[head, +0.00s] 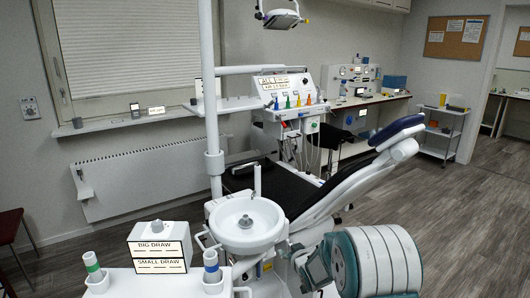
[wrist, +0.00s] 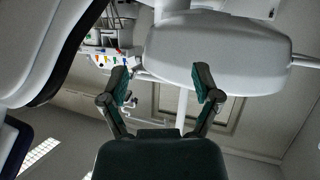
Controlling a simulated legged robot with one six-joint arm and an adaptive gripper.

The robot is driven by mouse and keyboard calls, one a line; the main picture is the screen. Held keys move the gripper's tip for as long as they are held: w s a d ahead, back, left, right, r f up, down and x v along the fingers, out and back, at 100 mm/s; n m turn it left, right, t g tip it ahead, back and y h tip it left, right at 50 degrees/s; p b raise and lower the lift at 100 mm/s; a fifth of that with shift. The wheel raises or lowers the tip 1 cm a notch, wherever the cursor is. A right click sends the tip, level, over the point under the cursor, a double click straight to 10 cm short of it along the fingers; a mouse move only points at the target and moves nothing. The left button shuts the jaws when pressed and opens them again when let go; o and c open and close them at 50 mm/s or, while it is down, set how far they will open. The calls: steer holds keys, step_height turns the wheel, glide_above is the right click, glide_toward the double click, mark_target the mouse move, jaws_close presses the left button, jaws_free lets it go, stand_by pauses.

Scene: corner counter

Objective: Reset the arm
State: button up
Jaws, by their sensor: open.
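My gripper (wrist: 160,76) shows in the wrist view with its two dark green fingers spread wide apart. It is open, and nothing is between the fingers. A large white rounded body (wrist: 220,52) fills the view beyond the fingertips; I cannot tell whether it is near enough to touch. In the head view, my white and teal arm is folded at the lower right, in front of the dental chair (head: 348,192). The fingers cannot be made out there.
A white basin (head: 248,238) stands left of my arm. Two labelled drawers (head: 160,250) and capped holders (head: 93,274) are at the lower left. An instrument unit (head: 285,110) stands behind the chair. A white cart (head: 441,128) is at the right. Floor (head: 470,215) is clear there.

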steer(key=s+d+r+m+g+h, duration=0.1)
steer(key=s+d+r+g+h, duration=0.15)
steer(key=s+r, duration=0.55)
steer(key=s+d+r+m+g+h, duration=0.15)
steer(key=s+d+r, duration=0.25)
steer(key=s+r, duration=0.5)
steer(key=s+r+m+g, duration=0.1)
steer(key=s+r+g, duration=0.1)
steer(key=s, duration=2.4)
steer(key=shift+s+d+m+g+y, duration=0.25)
steer(key=shift+s+m+g+y, duration=0.1)
steer(key=shift+g, duration=0.35)
